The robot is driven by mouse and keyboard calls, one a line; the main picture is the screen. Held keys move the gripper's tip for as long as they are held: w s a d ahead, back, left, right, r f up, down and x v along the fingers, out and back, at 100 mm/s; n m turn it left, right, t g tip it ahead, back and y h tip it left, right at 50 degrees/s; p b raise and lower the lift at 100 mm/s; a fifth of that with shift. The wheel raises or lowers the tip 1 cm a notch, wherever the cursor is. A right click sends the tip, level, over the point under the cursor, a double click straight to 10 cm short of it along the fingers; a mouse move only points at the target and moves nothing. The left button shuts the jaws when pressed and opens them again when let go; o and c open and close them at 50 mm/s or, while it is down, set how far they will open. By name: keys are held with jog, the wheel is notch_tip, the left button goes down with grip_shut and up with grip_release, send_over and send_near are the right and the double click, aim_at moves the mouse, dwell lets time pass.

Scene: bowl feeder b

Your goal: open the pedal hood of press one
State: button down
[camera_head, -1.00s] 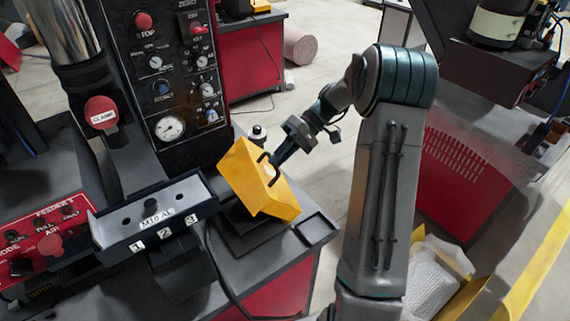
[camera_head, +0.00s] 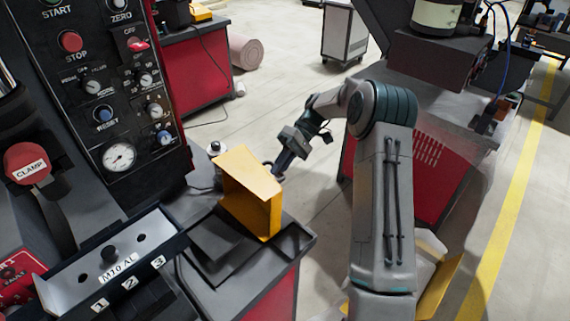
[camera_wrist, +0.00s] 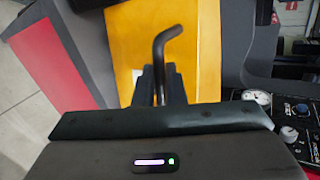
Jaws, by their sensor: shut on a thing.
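The yellow pedal hood (camera_head: 252,192) stands tilted up at the right corner of the press bench in the head view, its hollow side facing the camera. Dark pedal parts lie on the bench beside it. My gripper (camera_head: 277,172) is at the hood's far right side. In the wrist view the hood's yellow face (camera_wrist: 185,50) fills the middle, with a bent dark handle (camera_wrist: 165,45) on it. My gripper (camera_wrist: 160,88) is shut on the lower part of this handle. The fingertips are partly hidden behind the hood in the head view.
The black control panel (camera_head: 110,90) with knobs and a gauge stands left of the hood. A grey tray marked M10 AL (camera_head: 110,265) is at the front left. Open floor (camera_head: 285,95) lies behind the gripper.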

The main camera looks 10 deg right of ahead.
jog(key=shift+d+f, duration=0.1)
jog(key=shift+f, duration=0.45)
jog(key=c, duration=1.5)
grip_release()
jog(key=shift+w+r, duration=0.1)
jog(key=shift+r, duration=0.05)
jog(key=p+v, duration=0.6)
jog(key=v, duration=0.8)
